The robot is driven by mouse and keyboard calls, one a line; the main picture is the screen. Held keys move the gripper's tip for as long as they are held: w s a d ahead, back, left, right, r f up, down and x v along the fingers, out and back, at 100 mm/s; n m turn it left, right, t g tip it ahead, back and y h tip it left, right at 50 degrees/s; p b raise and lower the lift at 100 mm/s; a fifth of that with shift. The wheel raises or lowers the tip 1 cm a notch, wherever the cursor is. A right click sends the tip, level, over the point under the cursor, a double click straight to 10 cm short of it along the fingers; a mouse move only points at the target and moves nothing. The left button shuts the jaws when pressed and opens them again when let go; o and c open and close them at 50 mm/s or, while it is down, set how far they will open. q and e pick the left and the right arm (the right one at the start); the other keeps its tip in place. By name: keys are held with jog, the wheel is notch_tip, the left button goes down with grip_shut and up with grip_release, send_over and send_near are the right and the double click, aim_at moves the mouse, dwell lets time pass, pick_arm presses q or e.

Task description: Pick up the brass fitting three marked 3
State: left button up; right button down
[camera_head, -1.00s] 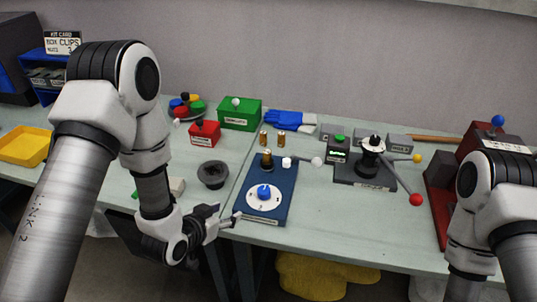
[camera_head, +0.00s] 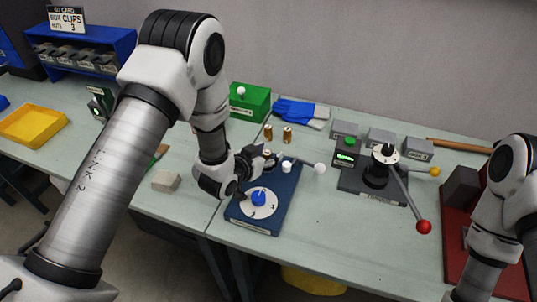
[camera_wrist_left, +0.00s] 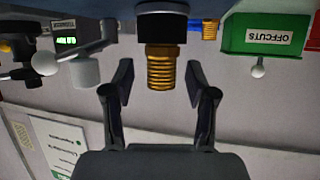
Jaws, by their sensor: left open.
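In the left wrist view, which looks upside down, a threaded brass fitting (camera_wrist_left: 161,70) with a dark collar shows between the fingers. My left gripper (camera_wrist_left: 161,88) is open, with a finger on each side of it and visible gaps. In the head view, my left gripper (camera_head: 262,162) is over the back of the blue dial unit (camera_head: 250,214) and mostly covers the fitting there. Two more brass fittings stand behind it, one on the left (camera_head: 268,132) and one on the right (camera_head: 287,135). I cannot read a 3 on any fitting. My right gripper is not in view.
A white-knobbed lever (camera_head: 319,169) is close right of the gripper. A green box (camera_head: 250,101) and blue gloves (camera_head: 301,112) lie behind. A dark press with a red-balled handle (camera_head: 424,227) stands right. The table front between them is clear.

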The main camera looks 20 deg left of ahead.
pick_arm(q)
jog(key=shift+w, duration=0.1)
jog(key=shift+a, duration=0.1)
jog(key=shift+s+r, duration=0.15)
jog(key=shift+s, duration=0.15)
jog(key=c, duration=0.4)
grip_shut()
jog(key=shift+r, duration=0.1)
